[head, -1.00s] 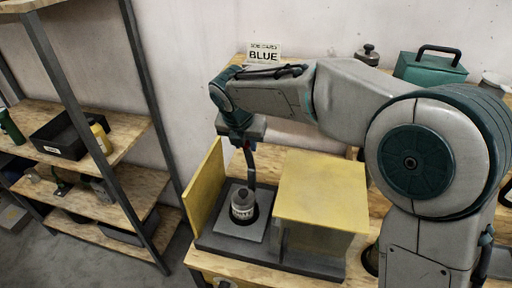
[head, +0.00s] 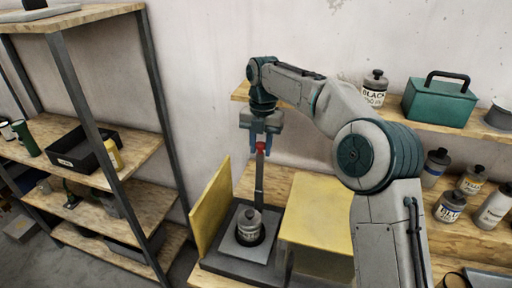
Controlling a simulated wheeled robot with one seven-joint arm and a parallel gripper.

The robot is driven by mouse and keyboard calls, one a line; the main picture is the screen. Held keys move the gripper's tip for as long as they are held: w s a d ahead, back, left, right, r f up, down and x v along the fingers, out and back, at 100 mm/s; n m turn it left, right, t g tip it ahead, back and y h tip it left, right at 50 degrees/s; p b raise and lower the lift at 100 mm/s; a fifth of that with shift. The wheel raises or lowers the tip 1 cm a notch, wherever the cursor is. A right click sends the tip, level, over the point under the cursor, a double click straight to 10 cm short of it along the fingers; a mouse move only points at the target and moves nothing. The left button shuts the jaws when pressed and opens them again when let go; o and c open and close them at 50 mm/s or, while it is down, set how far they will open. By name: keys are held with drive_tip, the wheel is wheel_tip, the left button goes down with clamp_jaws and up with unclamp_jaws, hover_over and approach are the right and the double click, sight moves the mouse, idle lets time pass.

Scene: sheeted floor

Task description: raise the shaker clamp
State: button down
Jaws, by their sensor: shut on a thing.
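The shaker (head: 228,268) is a dark grey base with yellow panels, standing on the wooden bench. A labelled grey bottle with a dark cap (head: 249,226) stands upright on its square plate. The shaker clamp (head: 259,183) shows as a dark, near-vertical lever with a red knob at its top, rising behind the bottle. My gripper (head: 260,143) points down, its blue fingers shut on the red knob. The clamp's lower end is partly hidden by the bottle.
A yellow panel (head: 210,212) stands at the shaker's left and a yellow cover (head: 317,212) at its right. Several bottles and a green toolbox (head: 439,101) are at the right. A shelf rack (head: 83,175) stands at the left, with grey floor between.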

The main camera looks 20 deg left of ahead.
idle(0.3)
drive_tip(key=c, duration=1.1)
unclamp_jaws()
drive_tip(key=shift+w+f, duration=0.1)
drive_tip(key=shift+w, duration=0.05)
drive_tip(key=shift+c, duration=0.2)
